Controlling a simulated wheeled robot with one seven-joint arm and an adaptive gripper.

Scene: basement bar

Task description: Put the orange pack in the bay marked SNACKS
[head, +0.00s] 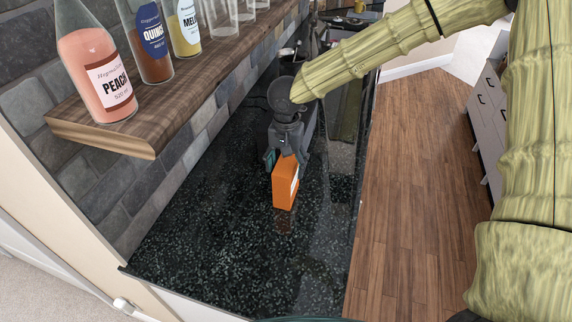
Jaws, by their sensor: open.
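The orange pack (284,188) stands upright on the dark speckled counter (220,240), with a pale label on its right side. My gripper (286,158) is open at the top of the pack, coming from behind and above. One finger shows at the pack's upper left and another near its upper right. I cannot tell whether the fingers touch it. No bay marked SNACKS can be made out; my gripper and arm hide part of the counter behind the pack.
A wooden shelf (117,136) on the stone wall at left holds bottles labelled PEACH (97,75), QUINCE (149,40) and MEL… (184,28), plus clear glasses (220,18). It overhangs the counter. The near counter is clear. Wooden floor (410,190) and grey drawers (487,115) lie at right.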

